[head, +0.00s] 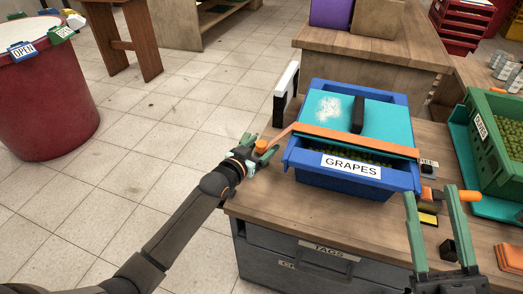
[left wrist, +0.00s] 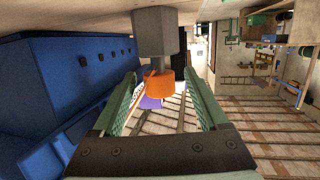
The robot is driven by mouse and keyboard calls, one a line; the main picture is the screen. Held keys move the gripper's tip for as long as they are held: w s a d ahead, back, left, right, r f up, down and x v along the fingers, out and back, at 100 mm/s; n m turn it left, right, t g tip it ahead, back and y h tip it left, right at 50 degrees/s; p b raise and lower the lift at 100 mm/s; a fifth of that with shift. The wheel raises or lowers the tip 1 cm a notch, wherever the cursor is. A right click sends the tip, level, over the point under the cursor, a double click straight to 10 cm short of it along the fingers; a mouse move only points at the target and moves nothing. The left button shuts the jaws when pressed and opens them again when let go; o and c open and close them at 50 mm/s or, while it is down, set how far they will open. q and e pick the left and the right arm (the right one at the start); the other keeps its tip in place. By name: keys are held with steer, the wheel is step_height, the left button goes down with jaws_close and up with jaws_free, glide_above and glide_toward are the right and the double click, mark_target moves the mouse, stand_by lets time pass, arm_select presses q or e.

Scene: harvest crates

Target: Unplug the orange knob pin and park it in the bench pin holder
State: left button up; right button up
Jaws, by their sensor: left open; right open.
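The orange knob pin (head: 261,145) shows at the left end of the orange bar across the blue grapes crate. In the left wrist view the orange knob (left wrist: 160,86) sits below a grey block (left wrist: 155,30). My left gripper (head: 257,150) is open, with its fingers on either side of the knob; the wrist view shows gaps beside it. My right gripper (head: 432,195) is open and empty above the front right of the bench. I cannot tell for sure which item is the pin holder; a small black block (head: 447,250) stands by the right gripper.
The blue grapes crate (head: 350,183) stands on the wooden bench (head: 290,210), with a teal lid (head: 385,118) under the orange bar (head: 350,138). A green crate (head: 490,150) is at right. Small items crowd the right gripper. The bench's front left is clear.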

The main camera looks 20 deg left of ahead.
arm_select(q)
jaws_close()
stand_by(0.6)
